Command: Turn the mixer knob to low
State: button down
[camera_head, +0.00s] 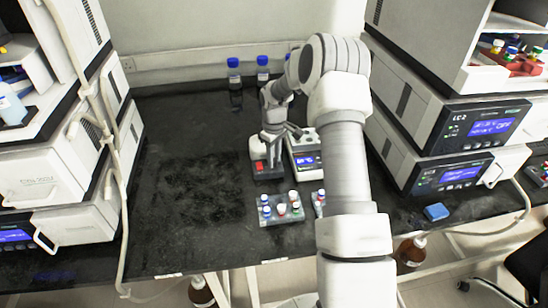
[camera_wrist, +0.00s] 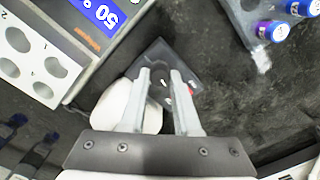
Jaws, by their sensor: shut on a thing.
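The mixer (camera_head: 259,168) is a small dark unit with a red patch, standing on the black bench left of the display unit. In the wrist view its dark front panel (camera_wrist: 182,60) shows a small white mark and a bit of red. My gripper (camera_wrist: 161,74) reaches down to this panel, its two pale fingers set on either side of the dark mixer knob (camera_wrist: 160,88) and shut on it. The knob's setting cannot be read.
A white unit with a blue display (camera_head: 307,160) stands just right of the mixer, also in the wrist view (camera_wrist: 99,14). A vial rack (camera_head: 280,209) lies in front. Blue-capped bottles (camera_head: 234,72) stand behind. The bench to the left is clear; instrument stacks flank it.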

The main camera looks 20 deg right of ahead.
jog(key=shift+n, duration=0.5)
jog(key=c, duration=0.6)
grip_release()
notch_tip(320, 180, up, 18)
jog(key=shift+f+p, duration=0.25)
jog(key=shift+p, duration=0.55)
jog(key=shift+r, duration=0.1)
